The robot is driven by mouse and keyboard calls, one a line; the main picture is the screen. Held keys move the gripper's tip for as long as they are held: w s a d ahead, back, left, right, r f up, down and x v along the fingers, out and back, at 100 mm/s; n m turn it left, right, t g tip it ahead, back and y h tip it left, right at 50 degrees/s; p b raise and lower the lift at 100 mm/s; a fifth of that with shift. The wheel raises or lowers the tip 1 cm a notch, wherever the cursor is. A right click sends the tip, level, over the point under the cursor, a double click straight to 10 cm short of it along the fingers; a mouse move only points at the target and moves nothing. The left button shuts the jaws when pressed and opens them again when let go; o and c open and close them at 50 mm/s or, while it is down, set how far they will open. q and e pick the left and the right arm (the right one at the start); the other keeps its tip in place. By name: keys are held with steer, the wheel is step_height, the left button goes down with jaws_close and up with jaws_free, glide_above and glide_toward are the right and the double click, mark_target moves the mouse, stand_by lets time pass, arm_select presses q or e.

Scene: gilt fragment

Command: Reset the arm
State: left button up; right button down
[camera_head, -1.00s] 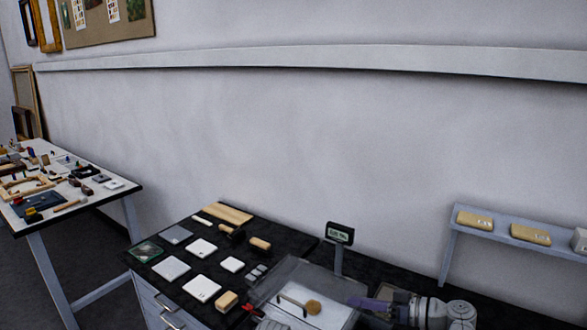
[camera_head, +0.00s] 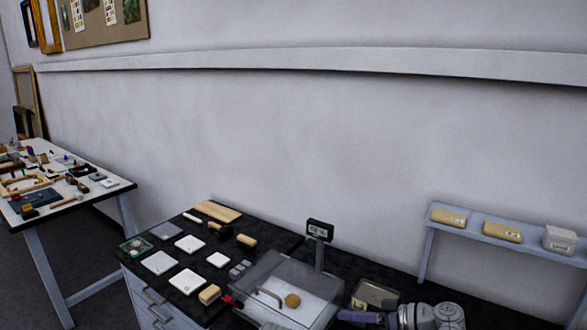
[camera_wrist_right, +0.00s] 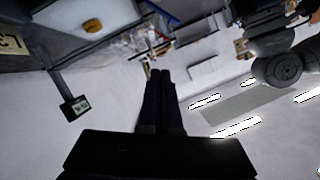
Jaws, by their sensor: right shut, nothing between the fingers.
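My right gripper (camera_head: 345,316) shows at the bottom of the head view, beside the clear-lidded box on the dark bench. Its dark fingers (camera_wrist_right: 160,76) lie together in the right wrist view, shut with nothing between them. The right arm's pale joints come in from the bottom right of the head view.
The dark bench (camera_head: 205,222) holds white tiles, brushes and blocks. The clear-lidded box (camera_head: 325,280) and a small display (camera_head: 319,230) stand near the gripper. A tray (camera_head: 375,295) lies behind it. A wall shelf (camera_head: 470,232) carries several boxes.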

arm_select(q)
steer(key=shift+d, duration=0.15)
arm_select(e)
steer(key=s+a+f+m+g+h, duration=0.1)
steer(key=s+a+f+g+h, duration=0.2)
steer(key=s+f+h, duration=0.3)
steer(key=s+a+f+m+g+h, duration=0.2)
steer(key=s+a+f+g+h, duration=0.1)
steer(key=s+f+h, duration=0.3)
steer(key=shift+s+a+f+h, duration=0.4)
steer(key=shift+a+f+h, duration=0.3)
steer(key=shift+f+h, duration=0.65)
steer(key=shift+f, duration=0.1)
